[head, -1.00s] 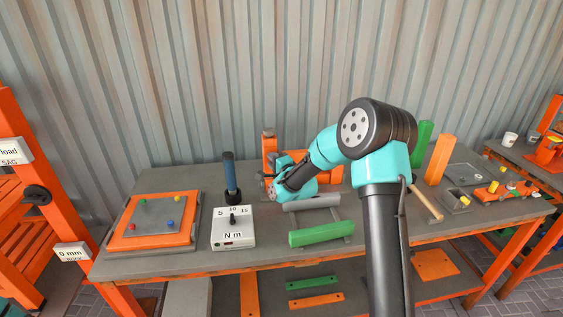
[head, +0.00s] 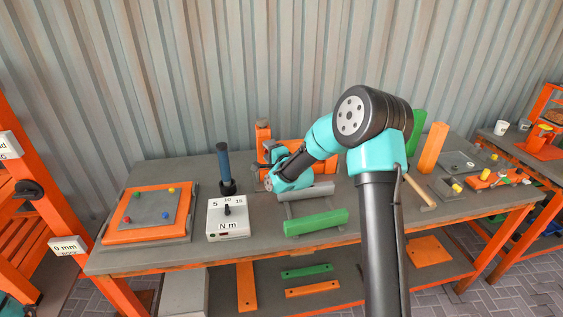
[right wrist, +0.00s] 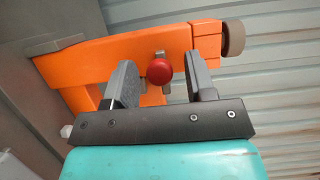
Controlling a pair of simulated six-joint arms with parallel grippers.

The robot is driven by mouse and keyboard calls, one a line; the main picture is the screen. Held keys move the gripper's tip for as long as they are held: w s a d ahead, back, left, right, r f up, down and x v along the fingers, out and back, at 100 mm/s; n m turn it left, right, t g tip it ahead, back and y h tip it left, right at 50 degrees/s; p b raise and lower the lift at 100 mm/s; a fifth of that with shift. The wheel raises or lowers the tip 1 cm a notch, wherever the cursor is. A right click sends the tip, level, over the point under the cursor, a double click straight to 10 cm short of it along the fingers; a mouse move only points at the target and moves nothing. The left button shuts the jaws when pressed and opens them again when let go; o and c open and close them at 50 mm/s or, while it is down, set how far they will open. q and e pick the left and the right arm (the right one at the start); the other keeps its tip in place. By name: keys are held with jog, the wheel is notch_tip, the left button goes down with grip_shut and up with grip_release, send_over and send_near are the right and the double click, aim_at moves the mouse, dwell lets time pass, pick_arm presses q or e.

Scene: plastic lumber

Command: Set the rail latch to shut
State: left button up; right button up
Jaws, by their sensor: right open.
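An orange rail fixture (head: 315,150) with an upright post (head: 263,138) stands at the back of the bench, partly behind my right arm. In the right wrist view the orange rail (right wrist: 105,62) carries a red round knob (right wrist: 159,71) on a small grey metal piece, apparently the latch. My right gripper (right wrist: 162,76) is open, with one finger on each side of the knob; I cannot tell whether either finger touches it. In the head view my right gripper (head: 268,158) is beside the post, its fingertips mostly hidden. My left gripper is not in view.
A green bar (head: 316,223) and grey cylinder (head: 308,192) lie in front. A wooden handle (head: 420,191) is at right.

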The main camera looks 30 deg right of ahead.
jog(key=s, duration=1.7)
jog(key=shift+d, duration=0.4)
